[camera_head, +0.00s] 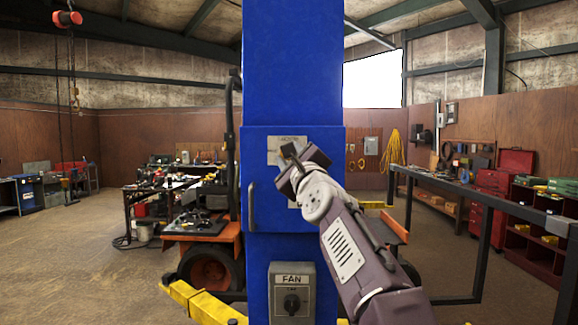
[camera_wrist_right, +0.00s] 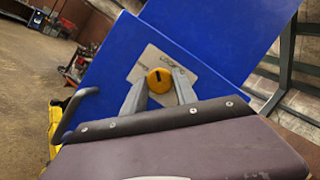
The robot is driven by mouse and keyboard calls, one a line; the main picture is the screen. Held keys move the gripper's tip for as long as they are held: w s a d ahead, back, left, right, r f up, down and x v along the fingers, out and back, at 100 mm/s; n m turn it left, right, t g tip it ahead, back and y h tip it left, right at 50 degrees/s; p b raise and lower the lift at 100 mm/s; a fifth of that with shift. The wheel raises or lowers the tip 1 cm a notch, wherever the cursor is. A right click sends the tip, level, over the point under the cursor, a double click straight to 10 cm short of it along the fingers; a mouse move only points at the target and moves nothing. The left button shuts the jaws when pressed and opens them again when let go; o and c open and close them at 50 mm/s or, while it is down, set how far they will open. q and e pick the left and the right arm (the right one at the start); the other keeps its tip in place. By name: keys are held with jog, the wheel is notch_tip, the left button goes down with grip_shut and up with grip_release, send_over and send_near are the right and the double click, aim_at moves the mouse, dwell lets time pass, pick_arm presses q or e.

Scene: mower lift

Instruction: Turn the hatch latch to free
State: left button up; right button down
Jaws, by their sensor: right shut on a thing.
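The blue hatch (camera_head: 270,218) is a panel on the front of a blue column, with a bar handle (camera_head: 252,205) on its left side. The hatch looks closed. The latch is a round yellow knob (camera_wrist_right: 160,80) with a dark mark, set on a pale label plate (camera_wrist_right: 143,66) in the right wrist view. My right gripper (camera_head: 288,152) is at the upper part of the hatch and shut on the knob, one finger on each side. In the head view the gripper hides the knob. The lettering on the plate is too small to read surely. My left gripper is not in view.
A grey FAN switch box (camera_head: 292,291) is on the column below the hatch. An orange mower (camera_head: 205,240) stands behind the column, with yellow lift arms (camera_head: 200,303) low down. A dark metal frame (camera_head: 490,225) is at the right. The floor at the left is clear.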

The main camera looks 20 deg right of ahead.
jog(key=shift+r+n+g+y+p, duration=0.1)
jog(key=shift+n+g+y+p, duration=0.3)
jog(key=shift+n+p, duration=0.8)
jog(key=shift+r+n+g+y+p, duration=0.1)
jog(key=shift+n+g+y+p, duration=0.35)
jog(key=shift+n, duration=1.5)
jog(key=shift+r+n+g+y+p, duration=0.1)
jog(key=shift+n+g+y+p, duration=0.15)
jog(key=shift+n+g+p, duration=0.9)
jog(key=shift+n+t, duration=0.5)
jog(key=shift+t, duration=0.1)
jog(key=shift+f, duration=0.1)
jog(key=c, duration=1)
grip_release()
jog(key=shift+d, duration=0.1)
